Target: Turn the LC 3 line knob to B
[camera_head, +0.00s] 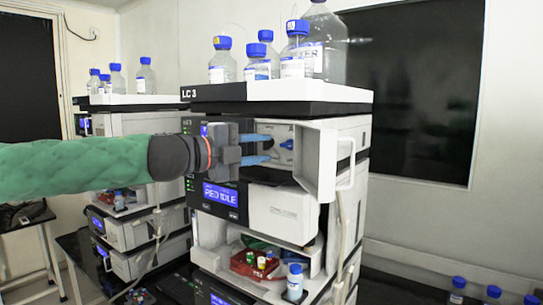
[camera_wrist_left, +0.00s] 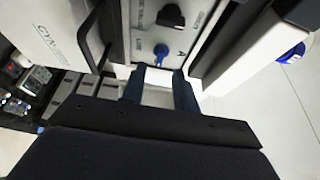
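The LC 3 stack (camera_head: 189,93) stands in the middle of the head view, with its upper module open. A small blue knob (camera_head: 287,145) sits on the white panel inside; it also shows in the left wrist view (camera_wrist_left: 161,50), near a letter A. Which mark it points to is too small to tell. My left gripper (camera_head: 268,148) is open, its blue fingers one above the other, just short of the knob. In the left wrist view its fingers (camera_wrist_left: 160,88) are apart with nothing between them, and the knob lies beyond their tips. My right gripper is not in view.
A white door (camera_head: 318,165) stands open at the right of the panel. A black knob (camera_wrist_left: 171,17) is beside the blue one. Blue-capped bottles (camera_head: 222,66) stand on top of the stack. A red tray (camera_head: 254,266) with vials sits lower down.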

